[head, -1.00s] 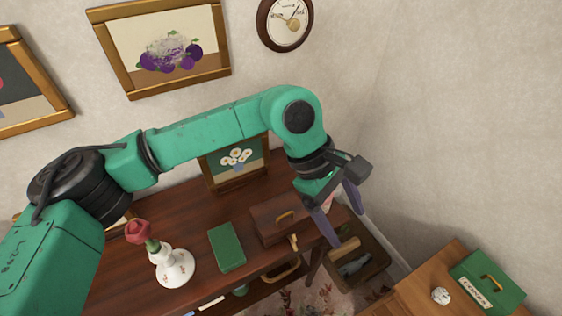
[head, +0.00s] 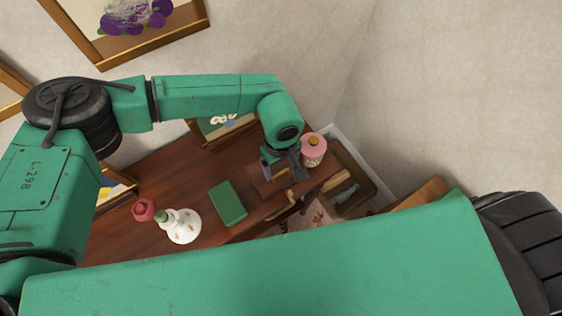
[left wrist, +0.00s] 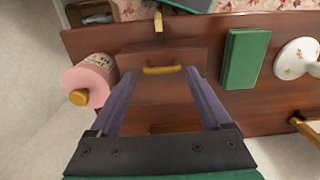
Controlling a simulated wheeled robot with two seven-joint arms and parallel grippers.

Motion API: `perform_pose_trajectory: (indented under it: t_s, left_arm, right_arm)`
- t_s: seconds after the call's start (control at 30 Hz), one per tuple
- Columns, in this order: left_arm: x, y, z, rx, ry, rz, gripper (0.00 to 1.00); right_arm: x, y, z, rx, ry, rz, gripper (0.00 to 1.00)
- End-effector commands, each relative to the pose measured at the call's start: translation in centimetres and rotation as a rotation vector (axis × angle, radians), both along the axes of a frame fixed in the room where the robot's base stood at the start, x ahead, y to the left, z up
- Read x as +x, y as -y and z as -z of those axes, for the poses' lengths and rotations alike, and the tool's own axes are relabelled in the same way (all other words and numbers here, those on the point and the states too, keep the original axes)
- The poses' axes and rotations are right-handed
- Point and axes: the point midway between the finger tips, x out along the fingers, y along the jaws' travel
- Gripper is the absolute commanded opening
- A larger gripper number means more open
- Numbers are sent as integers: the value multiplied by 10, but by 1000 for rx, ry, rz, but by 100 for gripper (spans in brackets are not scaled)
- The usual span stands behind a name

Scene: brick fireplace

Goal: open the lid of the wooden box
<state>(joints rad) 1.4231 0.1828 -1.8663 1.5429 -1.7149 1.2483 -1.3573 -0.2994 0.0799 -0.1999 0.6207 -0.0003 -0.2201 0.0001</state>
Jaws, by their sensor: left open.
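The wooden box (head: 256,181) is reddish brown and sits near the right end of the dark wooden table. In the left wrist view the box (left wrist: 160,88) shows its top with a gold handle (left wrist: 162,69), and its lid looks shut. My left gripper (head: 280,172) is over the box, hiding part of it in the head view. In the left wrist view the left gripper (left wrist: 160,72) is open, with its two purple fingers on either side of the handle and nothing between them held. Whether the fingers touch the box cannot be told. My right gripper is out of view.
A pink jar (head: 313,150) stands close beside the box at the table's end. A green book (head: 228,203) and a white vase (head: 183,227) with a rose (head: 144,210) are on the other side. A picture frame (head: 222,128) stands behind. My green arm fills the foreground.

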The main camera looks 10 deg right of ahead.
Motion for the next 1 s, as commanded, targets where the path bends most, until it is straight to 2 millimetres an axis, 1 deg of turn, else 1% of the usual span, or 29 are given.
perform_pose_trajectory:
  t_s: [0.1,0.3,0.33,0.37,0.4,0.47,0.5,0.53,0.77,0.87,1.0]
  left_arm:
    - [-1,0,7,0,0,1,82]
    - [0,0,9,-1,1,1,82]
    - [0,0,9,-1,1,0,74]
    - [0,0,8,-1,1,0,62]
    - [0,0,8,0,1,0,47]
    - [0,0,8,-1,1,0,24]
    - [0,0,8,-1,2,0,9]
    - [0,0,8,-1,2,0,0]
    - [1,0,8,-4,-2,-1,0]
    - [2,0,8,-10,-17,-3,0]
    - [6,-1,6,-31,-61,-5,0]
  right_arm:
    - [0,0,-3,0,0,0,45]
    - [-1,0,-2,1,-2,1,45]
    - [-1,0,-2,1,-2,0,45]
    - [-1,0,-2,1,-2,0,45]
    - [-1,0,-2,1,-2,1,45]
    - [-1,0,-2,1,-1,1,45]
    - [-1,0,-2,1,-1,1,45]
    - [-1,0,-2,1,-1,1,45]
    - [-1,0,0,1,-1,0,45]
    - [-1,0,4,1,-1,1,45]
    - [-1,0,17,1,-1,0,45]
